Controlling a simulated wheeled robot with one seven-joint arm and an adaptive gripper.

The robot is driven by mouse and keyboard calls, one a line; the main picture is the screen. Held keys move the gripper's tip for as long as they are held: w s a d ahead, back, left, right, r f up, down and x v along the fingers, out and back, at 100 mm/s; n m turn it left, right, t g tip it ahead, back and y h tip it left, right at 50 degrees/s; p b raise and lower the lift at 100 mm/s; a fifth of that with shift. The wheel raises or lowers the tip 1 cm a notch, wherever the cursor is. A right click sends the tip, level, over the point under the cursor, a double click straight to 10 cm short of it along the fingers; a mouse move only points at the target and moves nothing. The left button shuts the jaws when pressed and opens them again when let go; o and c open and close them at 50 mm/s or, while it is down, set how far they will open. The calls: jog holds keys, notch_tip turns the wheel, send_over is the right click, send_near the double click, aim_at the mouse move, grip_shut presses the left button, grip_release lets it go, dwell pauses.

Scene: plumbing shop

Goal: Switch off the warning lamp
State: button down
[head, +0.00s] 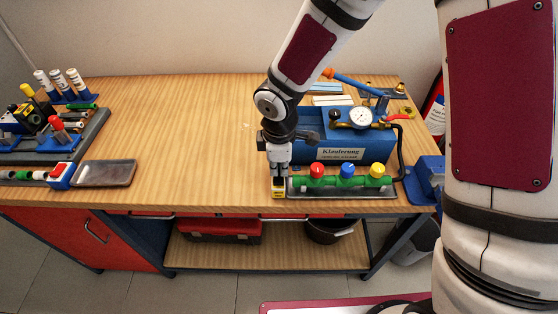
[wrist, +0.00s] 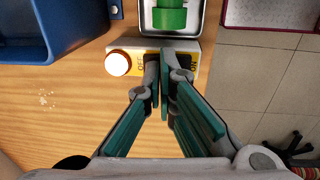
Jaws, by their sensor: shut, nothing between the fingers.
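The warning lamp unit is a small yellow and white box (wrist: 135,73) near the table's front edge; its front also shows in the head view (head: 279,193). At its left end in the wrist view is a round lamp (wrist: 118,63), pale in the middle with an orange rim. Lettering that seems to read OFF is left of my fingers, and ON is right of them. My gripper (wrist: 165,60) is shut and empty, pointing down over the middle of the box. Its fingers hide the switch; whether they touch it I cannot tell.
Beside the box is a tray (head: 345,193) with green pipework and red, blue and yellow knobs. Behind stands a blue test pump tank (head: 318,132) with a gauge. A grey dish (head: 105,173) lies at left. The table middle (head: 185,135) is clear.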

aim_at(279, 183)
jog(key=shift+f, duration=0.1)
jog(key=shift+w+f+b, duration=0.25)
jog(key=shift+f+b, duration=0.15)
jog(key=shift+s, duration=0.2)
jog(key=shift+s+p, duration=0.3)
jog(key=shift+s, duration=0.5)
jog(key=shift+a+r+p, duration=0.1)
jog(key=shift+r+p, duration=0.25)
jog(key=shift+r, duration=0.1)
notch_tip(279, 183, up, 13)
jog(key=s+p, duration=0.1)
jog(key=p, duration=0.1)
jog(key=shift+r, duration=0.15)
